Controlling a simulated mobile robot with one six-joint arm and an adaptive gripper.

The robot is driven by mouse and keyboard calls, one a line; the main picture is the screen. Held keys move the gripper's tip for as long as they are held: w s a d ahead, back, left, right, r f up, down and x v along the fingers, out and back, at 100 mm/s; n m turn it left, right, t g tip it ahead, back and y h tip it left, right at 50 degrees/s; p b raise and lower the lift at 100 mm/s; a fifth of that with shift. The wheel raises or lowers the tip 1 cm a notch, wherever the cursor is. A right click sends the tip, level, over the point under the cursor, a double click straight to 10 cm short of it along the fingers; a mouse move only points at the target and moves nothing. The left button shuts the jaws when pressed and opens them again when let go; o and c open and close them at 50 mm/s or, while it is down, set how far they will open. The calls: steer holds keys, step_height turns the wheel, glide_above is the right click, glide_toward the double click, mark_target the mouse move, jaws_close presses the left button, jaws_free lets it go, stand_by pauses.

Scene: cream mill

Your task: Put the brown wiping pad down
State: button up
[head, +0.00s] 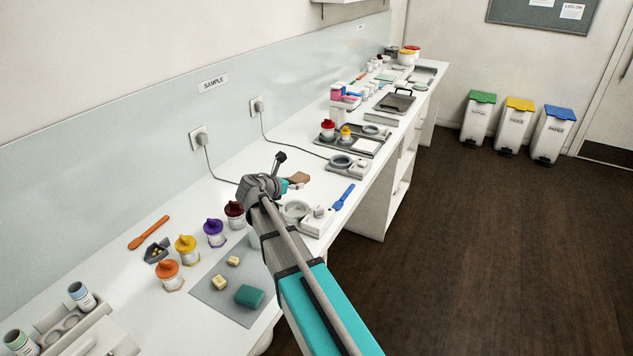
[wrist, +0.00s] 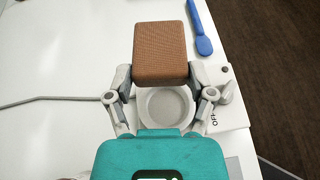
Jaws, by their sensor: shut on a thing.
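The brown wiping pad (wrist: 161,53) is a block with a woven-looking face, held between the fingers of my gripper (wrist: 160,75) in the wrist view. In the head view the pad (head: 299,178) shows at the far end of my arm, above the white counter. My gripper (head: 287,184) is mostly hidden behind my wrist there. Below the pad in the wrist view is a round pale dish (wrist: 165,106) on a white device. Whether the pad touches anything below it cannot be told.
A blue spatula (head: 342,197) lies right of the device, near the counter's front edge. Jars with coloured lids (head: 214,232) and a grey mat (head: 214,294) with a teal sponge (head: 249,296) stand nearer. A cable (wrist: 50,99) crosses the counter at left. Bare counter (wrist: 70,50) lies left of the pad.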

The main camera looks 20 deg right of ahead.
mark_target(300, 172)
steer(key=shift+n+t+y, duration=0.3)
steer(key=shift+n+t, duration=0.4)
steer(key=shift+t, duration=0.1)
steer(key=w+d, duration=0.4)
steer(key=d, duration=0.1)
steer(key=shift+w+r, duration=0.2)
steer(key=shift+a, duration=0.1)
steer(key=shift+w+d+f, duration=0.3)
steer(key=shift+w, duration=0.05)
steer(key=w+d+f+b, duration=0.2)
steer(key=w+b, duration=0.1)
steer(key=w+d+f+b, duration=0.5)
steer(key=w+f+b, duration=0.1)
steer(key=shift+w+d+f, duration=0.25)
steer(key=shift+w, duration=0.1)
